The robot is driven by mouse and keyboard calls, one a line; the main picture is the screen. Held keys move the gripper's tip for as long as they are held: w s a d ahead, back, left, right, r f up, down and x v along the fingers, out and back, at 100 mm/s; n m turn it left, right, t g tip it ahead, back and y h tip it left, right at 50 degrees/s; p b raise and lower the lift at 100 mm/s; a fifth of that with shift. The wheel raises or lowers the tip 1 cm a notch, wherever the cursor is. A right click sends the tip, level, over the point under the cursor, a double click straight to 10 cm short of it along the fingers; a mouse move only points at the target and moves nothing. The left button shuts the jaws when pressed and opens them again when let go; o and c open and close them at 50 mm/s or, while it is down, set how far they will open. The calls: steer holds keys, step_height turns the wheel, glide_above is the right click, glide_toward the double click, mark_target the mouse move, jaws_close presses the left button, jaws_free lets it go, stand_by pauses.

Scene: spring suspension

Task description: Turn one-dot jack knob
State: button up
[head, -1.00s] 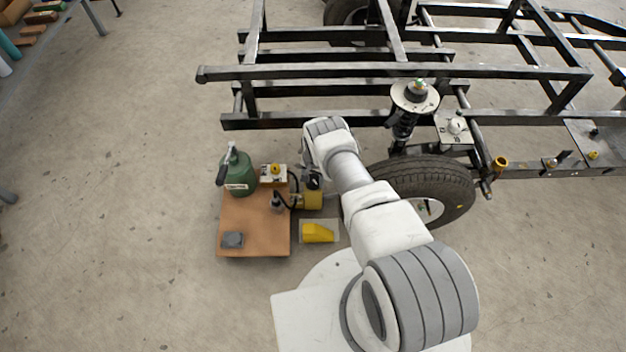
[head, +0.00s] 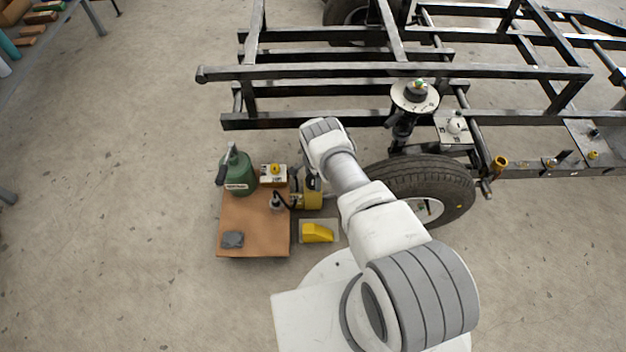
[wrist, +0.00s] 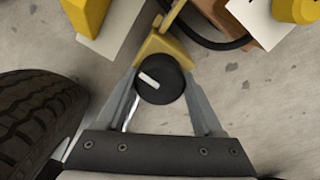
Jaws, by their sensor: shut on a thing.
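The jack knob is a round black knob with a white bar mark (wrist: 154,79), seen in the wrist view at the end of a yellow bracket (wrist: 163,50). My gripper (wrist: 160,84) is shut on it, one finger on each side. The white bar slants from upper left to lower right. I see no dot marking that tells which knob it is. In the head view the yellow jack body (head: 313,199) stands beside the wheel, and my wrist largely covers the knob and my fingers.
A tyre (head: 432,182) stands close right of the jack, under a black frame (head: 330,73). A brown board (head: 252,224) on the left carries a green bottle (head: 239,175), a yellow knob on a white box (head: 274,169) and a grey block (head: 232,240). A yellow wedge (head: 317,233) lies in front.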

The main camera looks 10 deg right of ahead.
stand_by(0.4)
steer(key=o, duration=1.4)
steer(key=shift+r, duration=0.15)
step_height(320, 180, up, 17)
steer(key=p, duration=0.7)
steer(key=shift+r, duration=0.15)
